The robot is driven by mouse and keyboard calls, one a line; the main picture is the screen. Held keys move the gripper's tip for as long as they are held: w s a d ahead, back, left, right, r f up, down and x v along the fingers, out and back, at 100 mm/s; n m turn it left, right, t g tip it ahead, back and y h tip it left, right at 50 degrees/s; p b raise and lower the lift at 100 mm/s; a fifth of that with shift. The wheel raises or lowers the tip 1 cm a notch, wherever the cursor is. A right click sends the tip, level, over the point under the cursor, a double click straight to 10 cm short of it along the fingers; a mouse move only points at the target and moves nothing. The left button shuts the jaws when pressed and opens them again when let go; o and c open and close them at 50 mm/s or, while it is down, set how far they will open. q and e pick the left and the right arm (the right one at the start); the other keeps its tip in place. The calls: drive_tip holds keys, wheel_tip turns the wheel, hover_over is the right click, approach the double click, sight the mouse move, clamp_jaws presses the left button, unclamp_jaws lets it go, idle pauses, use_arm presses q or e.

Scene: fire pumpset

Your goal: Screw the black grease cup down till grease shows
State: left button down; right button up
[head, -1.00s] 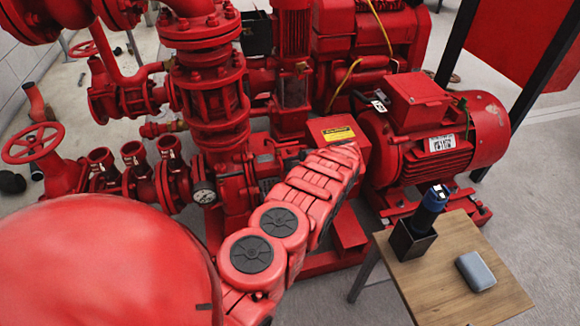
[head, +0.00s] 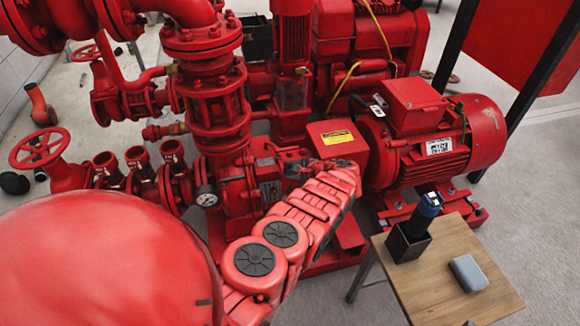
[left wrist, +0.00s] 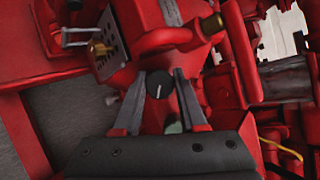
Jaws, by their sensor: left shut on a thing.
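The black grease cup (left wrist: 158,84) is a small round knob with a pale line on its top, seen in the left wrist view on the red pump housing. My left gripper (left wrist: 159,76) has its two grey fingers on either side of the cup, shut on it. I cannot make out any grease around the cup. In the head view my red left arm reaches to the pump (head: 240,190) and its wrist hides the cup. My right gripper is not in view.
A red motor (head: 440,140) stands right of the pump. A wooden table (head: 445,275) at the lower right holds a black holder (head: 408,244) with a blue-topped torch-like object (head: 429,207) and a grey case (head: 468,273). Valves and pipes crowd the left.

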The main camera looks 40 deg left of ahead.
use_arm(q)
drive_tip(key=shift+m+t+y+p, duration=0.3)
drive_tip(key=shift+m+y+p, duration=0.15)
drive_tip(key=shift+m, duration=0.55)
drive_tip(key=shift+c, duration=2.3)
unclamp_jaws()
drive_tip(key=p+v, duration=1.2)
drive_tip(key=v, duration=0.5)
drive_tip(key=shift+s+p, duration=0.2)
drive_tip(key=shift+p, duration=0.1)
